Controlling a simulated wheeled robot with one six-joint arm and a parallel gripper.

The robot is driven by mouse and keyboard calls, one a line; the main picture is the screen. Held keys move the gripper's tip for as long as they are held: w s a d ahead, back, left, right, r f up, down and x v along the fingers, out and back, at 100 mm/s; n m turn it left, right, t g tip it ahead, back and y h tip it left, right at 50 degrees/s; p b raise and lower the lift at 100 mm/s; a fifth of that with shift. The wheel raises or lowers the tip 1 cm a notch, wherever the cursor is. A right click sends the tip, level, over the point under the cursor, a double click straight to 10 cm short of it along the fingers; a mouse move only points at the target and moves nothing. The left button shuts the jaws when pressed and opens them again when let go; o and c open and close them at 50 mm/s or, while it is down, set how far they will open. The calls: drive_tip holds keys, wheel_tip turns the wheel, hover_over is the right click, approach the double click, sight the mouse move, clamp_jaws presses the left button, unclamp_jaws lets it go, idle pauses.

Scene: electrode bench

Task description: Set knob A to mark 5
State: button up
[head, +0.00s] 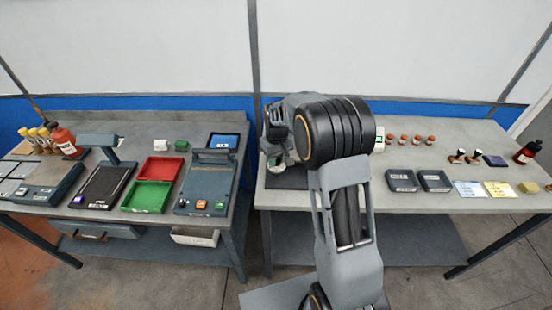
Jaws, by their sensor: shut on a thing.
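My gripper (277,158) is at the left end of the right bench, low over a dark flat surface (292,182). It is small in the head view and partly covered by my own wrist. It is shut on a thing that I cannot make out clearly.
The right bench (440,150) carries two dark trays (401,181) (434,181), several small brown-capped items, cards (468,189) and a dark red bottle (527,152). The left bench holds a red tray (160,168), a green tray (149,198) and a control box (207,182). A gap separates the benches.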

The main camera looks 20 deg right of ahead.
sight(277, 160)
drive_tip(key=shift+m+b, duration=0.35)
drive_tip(key=shift+m, duration=2.45)
drive_tip(key=o, duration=0.9)
drive_tip(key=shift+r, duration=0.1)
wheel_tip(277, 160, up, 14)
drive_tip(key=shift+d+f+b, duration=0.1)
drive_tip(key=shift+f+b, duration=0.05)
drive_tip(key=shift+b, duration=0.15)
